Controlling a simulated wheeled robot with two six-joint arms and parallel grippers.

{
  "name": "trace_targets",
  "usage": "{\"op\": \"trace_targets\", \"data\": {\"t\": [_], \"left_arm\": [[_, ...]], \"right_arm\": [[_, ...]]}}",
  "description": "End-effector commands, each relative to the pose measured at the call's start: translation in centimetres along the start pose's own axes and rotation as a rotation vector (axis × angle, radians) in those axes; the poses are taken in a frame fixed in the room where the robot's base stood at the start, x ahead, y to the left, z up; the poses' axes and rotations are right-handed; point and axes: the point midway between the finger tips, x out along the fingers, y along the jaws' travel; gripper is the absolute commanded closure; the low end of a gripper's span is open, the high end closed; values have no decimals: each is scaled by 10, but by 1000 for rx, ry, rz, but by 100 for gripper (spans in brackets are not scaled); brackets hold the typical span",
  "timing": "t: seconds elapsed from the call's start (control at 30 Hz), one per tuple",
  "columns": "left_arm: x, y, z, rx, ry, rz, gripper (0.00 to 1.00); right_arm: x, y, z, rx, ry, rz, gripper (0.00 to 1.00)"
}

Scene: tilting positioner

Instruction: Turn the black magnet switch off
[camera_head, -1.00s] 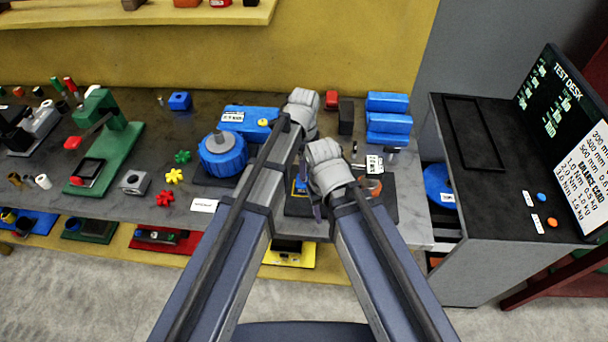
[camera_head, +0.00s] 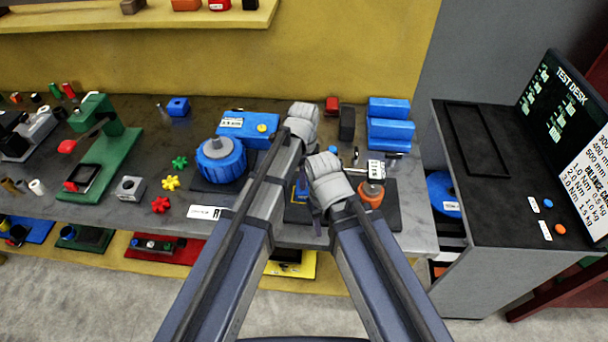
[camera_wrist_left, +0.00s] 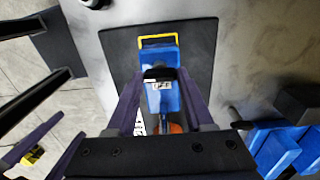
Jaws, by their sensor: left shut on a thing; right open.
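A small black part (camera_wrist_left: 158,74), which looks like the magnet switch, sits on a blue labelled block (camera_wrist_left: 165,99) in the left wrist view. My left gripper (camera_wrist_left: 161,73) is shut there, one purple finger on each side of the black part; the exact contact is hard to see. My right gripper (camera_head: 313,212) points down, open, at the left part of the black base plate (camera_head: 386,214). Its fingers are partly hidden.
An orange knob (camera_head: 371,194) stands on the plate, right of my right wrist. Blue blocks (camera_head: 389,121) and a black block (camera_head: 347,122) stand behind. A blue round device (camera_head: 221,159) is left of my arms. The test desk (camera_head: 480,190) is at the right.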

Motion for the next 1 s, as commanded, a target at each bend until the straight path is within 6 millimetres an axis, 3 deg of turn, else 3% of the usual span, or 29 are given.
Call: {"op": "trace_targets", "data": {"t": [0.03, 0.33, 0.67, 1.0], "left_arm": [[0, 0, 0, 0, 0, 0, 66], [0, 0, 0, 0, 0, 0, 100], [0, 0, 0, -45, 0, 0, 100], [0, 0, 0, -295, 0, 0, 100]], "right_arm": [[0, 0, 0, 0, 0, 0, 50], [0, 0, 0, 0, 0, 0, 50], [0, 0, 0, 0, 0, 0, 50], [0, 0, 0, 0, 0, 0, 50]]}}
